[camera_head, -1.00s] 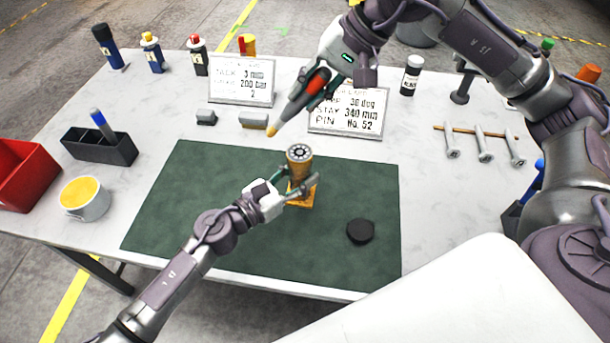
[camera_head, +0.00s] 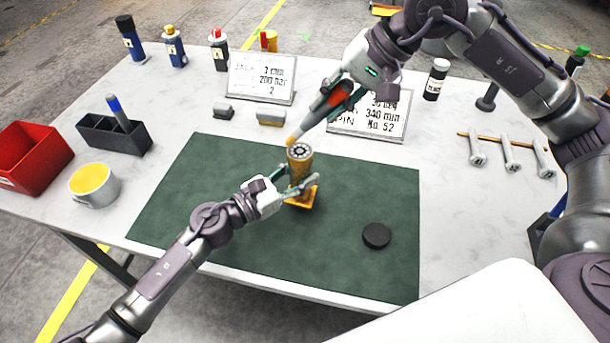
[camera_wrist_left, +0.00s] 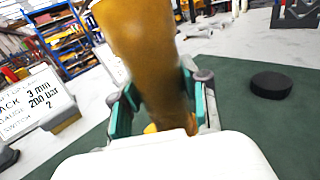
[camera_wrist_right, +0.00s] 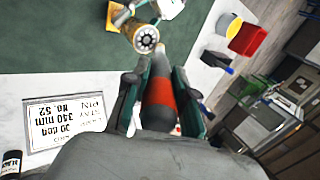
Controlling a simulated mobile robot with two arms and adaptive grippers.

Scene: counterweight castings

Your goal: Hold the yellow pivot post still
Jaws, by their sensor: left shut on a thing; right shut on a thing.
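The yellow pivot post (camera_head: 299,167) stands upright on its square yellow base (camera_head: 303,198) on the green mat (camera_head: 210,180). Its round top shows a ring of small dark holes. My left gripper (camera_head: 297,184) is shut around the post's shaft; the left wrist view shows the post (camera_wrist_left: 145,60) between the finger pads. My right gripper (camera_head: 345,97) is shut on a dark grey tool (camera_head: 328,103) with a red band and a yellowish tip. The tool's tip is close to the post's top, and I cannot tell whether they touch. The tool's banded body (camera_wrist_right: 158,92) fills the right wrist view's jaws.
A black disc (camera_head: 376,235) lies on the mat, right of the post. Two printed signs (camera_head: 262,78) and two small grey blocks (camera_head: 270,117) stand behind. A yellow-filled cup (camera_head: 94,185), black holder (camera_head: 113,137) and red bin (camera_head: 32,157) are left. Bolts (camera_head: 508,155) lie right.

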